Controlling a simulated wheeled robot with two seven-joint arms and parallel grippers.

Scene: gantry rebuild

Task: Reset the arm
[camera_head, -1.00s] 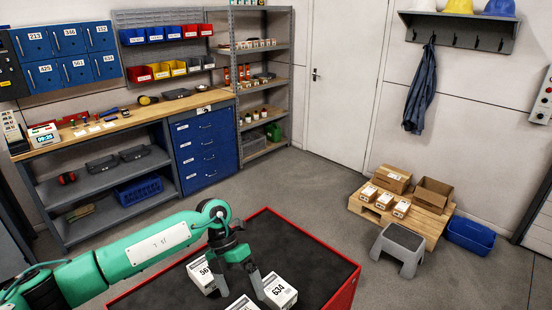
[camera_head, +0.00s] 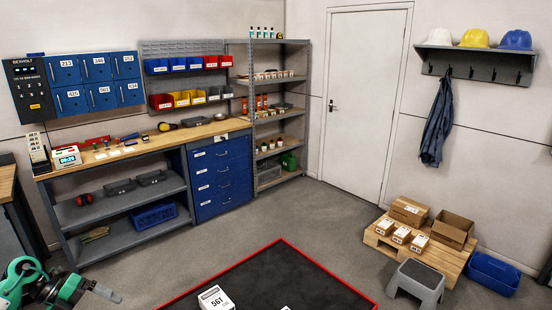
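My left arm shows at the bottom left corner, its green links folded back. My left gripper (camera_head: 106,293) is partly in view at the bottom edge, left of the red-rimmed table; whether it is open or shut is not clear. My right gripper is not in view. A white box marked 561 (camera_head: 216,299) stands on the dark top of the red-rimmed table (camera_head: 262,259), and a sliver of another white box (camera_head: 285,308) shows at the bottom edge. The gripper is apart from both boxes.
A workbench (camera_head: 130,154) and a blue drawer cabinet (camera_head: 220,175) stand along the back wall, beside a grey shelf rack (camera_head: 280,130). A grey step stool (camera_head: 417,281), a wooden pallet (camera_head: 452,261) with boxes and a blue bin (camera_head: 493,271) are at the right. The middle floor is clear.

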